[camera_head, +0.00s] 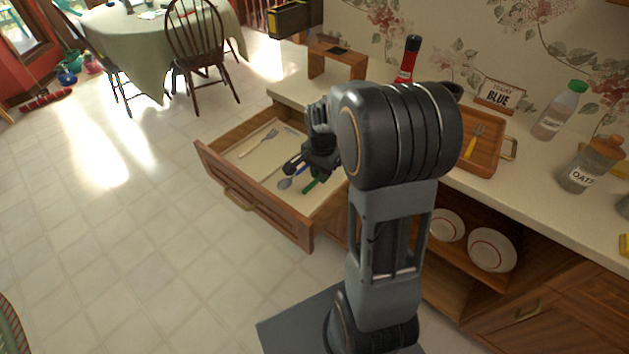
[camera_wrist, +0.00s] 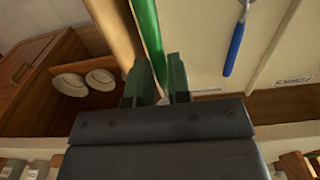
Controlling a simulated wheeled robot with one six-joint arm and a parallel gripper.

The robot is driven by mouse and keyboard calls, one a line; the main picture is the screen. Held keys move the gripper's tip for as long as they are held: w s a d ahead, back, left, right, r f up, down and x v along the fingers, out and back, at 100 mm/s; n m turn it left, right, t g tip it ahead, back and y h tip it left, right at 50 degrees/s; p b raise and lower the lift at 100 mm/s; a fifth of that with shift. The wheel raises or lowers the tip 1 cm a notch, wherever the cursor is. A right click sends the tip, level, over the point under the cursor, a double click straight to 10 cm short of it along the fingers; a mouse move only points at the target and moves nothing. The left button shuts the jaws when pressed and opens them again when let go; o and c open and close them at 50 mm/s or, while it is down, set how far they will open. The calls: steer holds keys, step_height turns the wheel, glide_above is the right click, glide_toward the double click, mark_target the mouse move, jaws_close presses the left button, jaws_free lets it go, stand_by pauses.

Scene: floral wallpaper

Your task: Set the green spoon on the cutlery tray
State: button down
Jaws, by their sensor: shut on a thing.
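The green spoon (camera_wrist: 147,35) shows as a green handle between my fingers in the wrist view. Its far end is out of frame there. In the head view a short green piece of it (camera_head: 311,186) shows beside my gripper (camera_head: 303,170), over the open drawer. My gripper (camera_wrist: 156,82) is shut on the green spoon, by the drawer's wooden wall. The wooden tray (camera_head: 488,166) with metal handles, likely the cutlery tray, is on the counter behind my arm. A yellow-handled fork (camera_head: 475,143) lies in it.
The open drawer (camera_head: 270,217) also holds a blue-handled spoon (camera_head: 285,184) and a fork (camera_head: 262,142). Plates (camera_head: 491,249) stand on the shelf below.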

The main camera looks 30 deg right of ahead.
steer(key=w+f, duration=0.1)
steer(key=f, duration=0.1)
steer(key=w+f, duration=0.1)
steer(key=w, duration=0.1)
steer(key=shift+w+a+f, duration=0.1)
steer(key=shift+f, duration=0.3)
steer(key=shift+w+f, duration=0.1)
steer(key=shift+f, duration=1.55)
